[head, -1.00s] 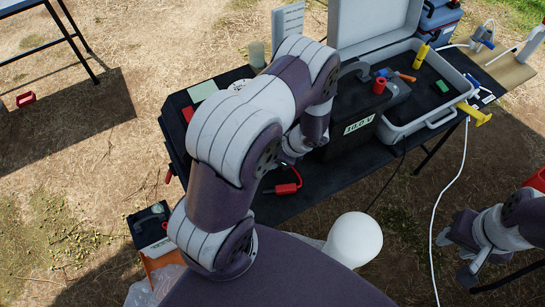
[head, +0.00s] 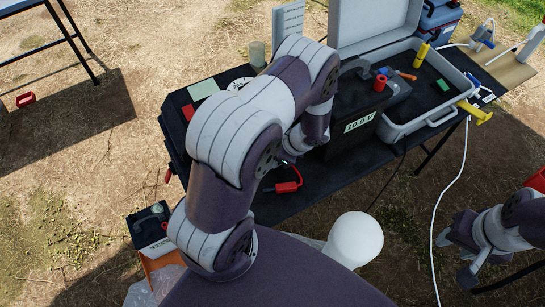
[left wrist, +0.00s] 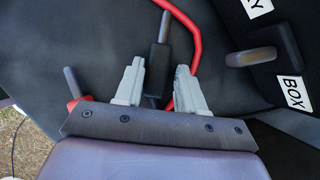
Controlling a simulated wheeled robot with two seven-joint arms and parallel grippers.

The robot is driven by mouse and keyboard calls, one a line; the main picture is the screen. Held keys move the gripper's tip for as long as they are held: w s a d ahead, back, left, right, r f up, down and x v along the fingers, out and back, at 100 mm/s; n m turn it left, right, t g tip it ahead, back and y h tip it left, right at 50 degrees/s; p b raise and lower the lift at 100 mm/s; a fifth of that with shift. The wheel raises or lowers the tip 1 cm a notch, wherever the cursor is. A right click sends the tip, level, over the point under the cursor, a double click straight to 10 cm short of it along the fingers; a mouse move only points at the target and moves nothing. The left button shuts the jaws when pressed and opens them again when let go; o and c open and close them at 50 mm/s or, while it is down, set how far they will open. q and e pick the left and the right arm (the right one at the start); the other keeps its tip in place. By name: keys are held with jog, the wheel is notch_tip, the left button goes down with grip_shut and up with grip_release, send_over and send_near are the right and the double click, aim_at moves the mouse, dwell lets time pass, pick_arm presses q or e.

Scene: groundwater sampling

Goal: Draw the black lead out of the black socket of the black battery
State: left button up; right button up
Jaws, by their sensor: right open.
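The black battery (head: 340,125), with a "10.0 V" label, stands on the dark table mat. In the left wrist view, the black lead's plug (left wrist: 158,68) shows between the two fingers of my left gripper (left wrist: 156,88), its grey pin bare and pointing away. The fingers stand apart, with narrow gaps beside the plug, so my left gripper looks open around it. My own left arm hides this gripper in the head view. The black socket cannot be made out. My right gripper (head: 457,258) is open and empty, off the table at right.
A red lead (head: 287,187) lies on the mat; its red plug with a grey pin (left wrist: 77,86) shows left of my left fingers. A red cap (head: 380,83) sits at the battery. An open grey case (head: 425,125) stands behind right. A white cable (head: 450,190) hangs down.

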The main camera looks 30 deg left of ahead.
pick_arm(q)
jog(key=shift+s+d+f, duration=0.2)
jog(key=shift+s+f, duration=0.45)
jog(key=shift+s, duration=0.05)
jog(key=shift+w+d+r, duration=0.1)
jog(key=shift+w+r, duration=0.05)
jog(key=shift+r, duration=0.15)
jog(key=v, duration=0.5)
jog(key=p+v, duration=0.1)
jog(key=v, duration=0.1)
jog(key=shift+w+r, duration=0.5)
